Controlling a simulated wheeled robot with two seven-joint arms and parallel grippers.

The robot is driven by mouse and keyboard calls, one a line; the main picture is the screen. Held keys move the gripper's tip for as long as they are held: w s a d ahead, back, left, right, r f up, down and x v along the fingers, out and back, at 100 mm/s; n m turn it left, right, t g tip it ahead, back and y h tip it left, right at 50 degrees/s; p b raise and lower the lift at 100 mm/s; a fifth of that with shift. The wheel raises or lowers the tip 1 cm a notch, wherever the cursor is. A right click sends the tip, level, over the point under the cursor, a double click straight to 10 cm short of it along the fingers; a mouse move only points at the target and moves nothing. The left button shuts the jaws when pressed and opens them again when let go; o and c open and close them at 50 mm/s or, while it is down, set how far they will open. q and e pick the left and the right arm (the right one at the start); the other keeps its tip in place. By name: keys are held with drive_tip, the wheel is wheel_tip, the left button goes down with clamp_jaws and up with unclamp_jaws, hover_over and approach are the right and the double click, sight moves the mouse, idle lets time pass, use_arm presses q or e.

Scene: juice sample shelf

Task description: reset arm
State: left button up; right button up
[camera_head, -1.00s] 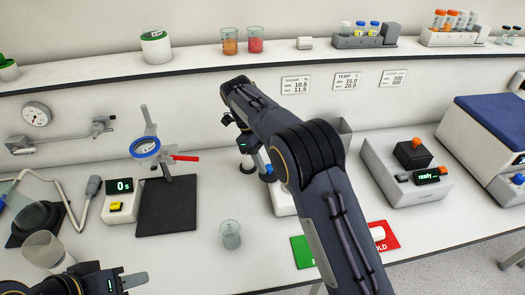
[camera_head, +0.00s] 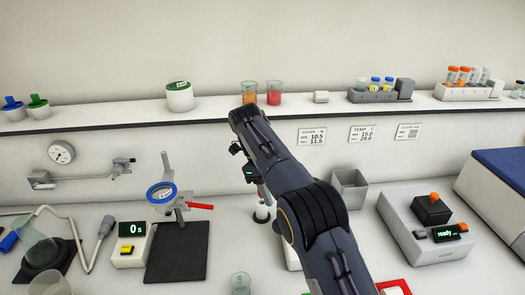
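My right arm (camera_head: 290,190) comes in from the bottom and reaches up and left over the bench, its bent wrist just in front of the shelf edge. My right gripper (camera_head: 257,182) points down behind the wrist and is mostly hidden. I cannot tell whether its fingers are open or shut, or whether they hold anything. My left gripper is outside the picture.
A shelf (camera_head: 215,119) carries two juice beakers (camera_head: 274,93), a white jar (camera_head: 179,96) and tube racks (camera_head: 375,96). On the bench are a ring stand (camera_head: 162,192), timer (camera_head: 131,247), glass beaker (camera_head: 240,284), grey bin (camera_head: 349,188) and ready-display device (camera_head: 430,225).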

drive_tip(key=s+d+r+n+t+y, duration=0.1)
drive_tip(key=s+d+r+n+y, duration=0.2)
drive_tip(key=s+d+n, duration=0.4)
drive_tip(key=s+d+r+n+t+y, duration=0.1)
drive_tip(key=s+d+r+n+y, duration=0.2)
drive_tip(key=d, duration=0.6)
drive_tip(key=s+a+f+n+t, duration=0.1)
drive_tip(key=s+f+n+t, duration=0.2)
drive_tip(key=s, duration=0.9)
drive_tip(key=s+a+f+n+t+y, duration=0.1)
drive_tip(key=s+f+n+t, duration=0.2)
drive_tip(key=s+n, duration=0.7)
drive_tip(key=shift+s+a+n+t+y, duration=0.25)
drive_tip(key=shift+s+n+t+y, duration=0.05)
drive_tip(key=shift+s, duration=0.95)
